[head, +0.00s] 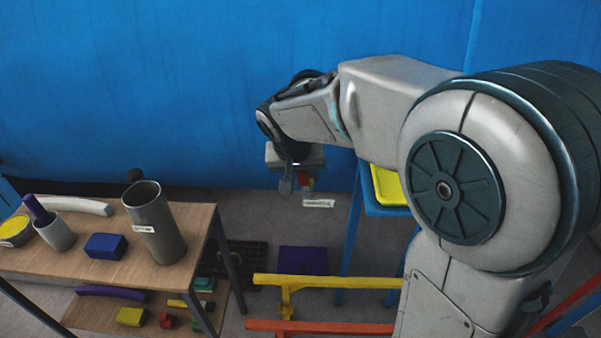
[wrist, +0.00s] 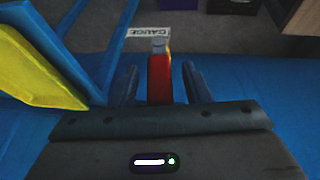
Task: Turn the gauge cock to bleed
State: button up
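The gauge cock shows as a small red handle (wrist: 160,82) with a grey metal tip, beside a white label reading GAUGE (wrist: 148,32) in the wrist view. In the head view the red piece (head: 309,183) is small and partly hidden by my gripper, with the white label (head: 318,203) just below it. My gripper (wrist: 162,84) is open, one dark finger on each side of the red handle, with a visible gap on both sides. In the head view my gripper (head: 296,182) points down. The cock's body and the gauge are hidden.
A wooden table (head: 190,264) at left holds a grey cylinder (head: 155,222), a blue block (head: 105,246) and a cup (head: 55,235). A yellow tray (head: 390,186) on a blue stand is right of my gripper. Yellow (head: 330,282) and orange (head: 320,328) rails cross below. A blue wall stands behind.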

jog(key=v, duration=1.3)
jog(key=shift+r+p, duration=0.4)
jog(key=shift+s, duration=0.1)
